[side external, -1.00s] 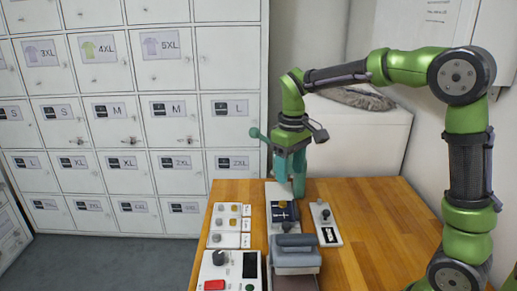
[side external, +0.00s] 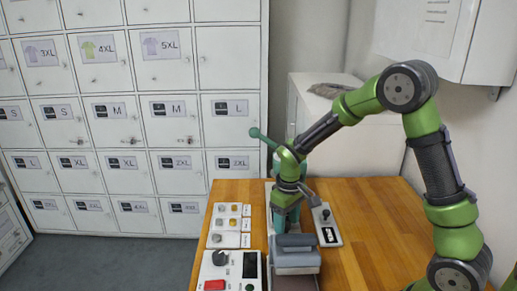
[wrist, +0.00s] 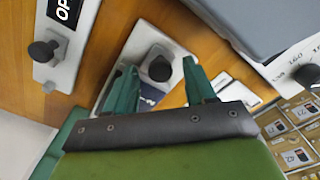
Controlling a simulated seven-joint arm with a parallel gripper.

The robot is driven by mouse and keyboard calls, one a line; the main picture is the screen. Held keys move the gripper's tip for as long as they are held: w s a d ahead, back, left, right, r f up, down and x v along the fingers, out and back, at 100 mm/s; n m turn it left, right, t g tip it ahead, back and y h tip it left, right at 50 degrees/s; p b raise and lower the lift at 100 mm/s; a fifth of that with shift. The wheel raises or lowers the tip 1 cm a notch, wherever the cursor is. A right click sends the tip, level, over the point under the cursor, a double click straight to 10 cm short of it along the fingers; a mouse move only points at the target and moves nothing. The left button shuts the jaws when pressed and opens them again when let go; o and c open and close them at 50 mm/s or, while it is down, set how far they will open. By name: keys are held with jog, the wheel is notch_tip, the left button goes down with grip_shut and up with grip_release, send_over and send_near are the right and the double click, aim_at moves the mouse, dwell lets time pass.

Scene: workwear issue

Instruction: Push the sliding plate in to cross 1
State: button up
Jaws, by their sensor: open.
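A white panel with a dark blue patch and a black knob (wrist: 158,66), which may carry the sliding plate, lies under my gripper (wrist: 159,66). The knob shows between the two teal fingertips in the wrist view. I cannot tell whether the fingers touch it. The dark blue patch (wrist: 150,92) with white marks shows just behind the knob, partly covered by the fingers. My gripper is open. In the side view my gripper (side external: 283,215) is low over this panel and hides most of it. Cross 1 is not readable.
A grey press-like device (side external: 295,250) stands close in front of my gripper. To the right lies a white panel (side external: 326,224) with a knob and black label. A panel of buttons (side external: 228,225) and a control box (side external: 228,270) are left. The table's right side is clear.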

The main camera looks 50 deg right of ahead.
jog(key=shift+f, duration=0.1)
jog(key=shift+c, duration=0.5)
grip_shut()
jog(key=shift+w, duration=0.1)
jog(key=w+d, duration=0.6)
jog(key=shift+o, duration=0.5)
grip_release()
jog(key=shift+s, duration=0.1)
